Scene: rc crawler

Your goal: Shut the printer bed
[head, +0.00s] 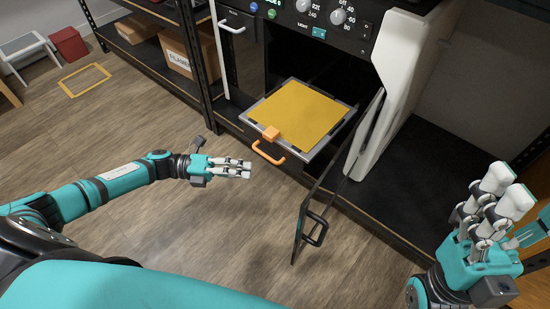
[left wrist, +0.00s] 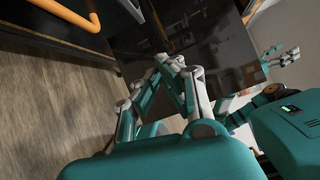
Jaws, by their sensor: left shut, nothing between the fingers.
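The printer bed (head: 301,112) is a yellow plate on a grey frame, slid out of the front of the printer. Its orange handle (head: 268,153) is on the front edge; an orange handle also shows at the top left of the left wrist view (left wrist: 74,17). My left gripper (head: 248,169) is shut and empty, just left of and below the handle, apart from it. It shows in the left wrist view too (left wrist: 172,62). My right gripper (head: 497,190) is at the lower right, away from the bed; its fingers overlap in view, so its opening is unclear.
The printer's dark glass door (head: 330,190) hangs open right of the bed, with a black handle (head: 316,228). White printer side (head: 398,80) stands behind it. A shelf with cardboard boxes (head: 176,55) is at the left. Wooden floor in front is clear.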

